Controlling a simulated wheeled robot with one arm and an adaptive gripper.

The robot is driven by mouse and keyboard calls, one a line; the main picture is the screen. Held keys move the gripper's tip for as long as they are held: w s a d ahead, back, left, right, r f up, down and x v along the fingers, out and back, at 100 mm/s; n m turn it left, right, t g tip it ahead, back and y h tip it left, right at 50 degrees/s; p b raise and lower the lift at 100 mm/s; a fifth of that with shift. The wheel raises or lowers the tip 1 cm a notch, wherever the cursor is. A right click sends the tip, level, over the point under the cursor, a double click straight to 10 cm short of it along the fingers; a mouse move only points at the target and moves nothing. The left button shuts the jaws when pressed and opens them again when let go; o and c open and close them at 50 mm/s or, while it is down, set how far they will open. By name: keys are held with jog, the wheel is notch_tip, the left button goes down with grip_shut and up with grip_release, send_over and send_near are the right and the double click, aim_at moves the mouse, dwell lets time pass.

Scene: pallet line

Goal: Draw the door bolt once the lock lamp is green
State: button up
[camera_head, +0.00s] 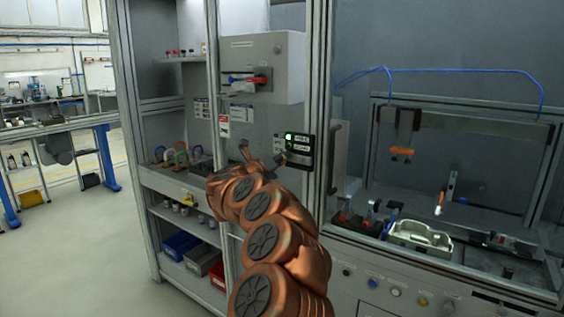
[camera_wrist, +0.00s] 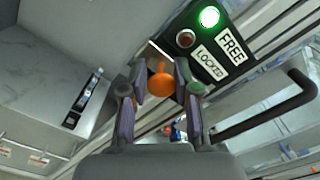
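The lock lamp (camera_wrist: 209,17) glows green beside the word FREE on a black panel (camera_wrist: 205,48). A dim red lamp (camera_wrist: 185,38) sits beside the word LOCKED. The same panel (camera_head: 299,151) shows in the head view with its green light on. In the wrist view the orange knob of the door bolt (camera_wrist: 160,85) lies between the fingertips of my gripper (camera_wrist: 160,80). In the head view my arm hides most of the bolt.
A black door handle (camera_wrist: 270,118) stands to the right of the knob. A grey box with a red switch (camera_head: 262,75) is above the panel. Shelves with bins (camera_head: 180,246) are on the left. A bench with a white tray (camera_head: 420,238) is behind the frame on the right.

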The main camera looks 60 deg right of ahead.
jog(key=o, duration=0.4)
jog(key=shift+f, duration=0.1)
jog(key=a, duration=1.2)
jog(key=shift+w, duration=0.25)
jog(key=shift+w, duration=0.1)
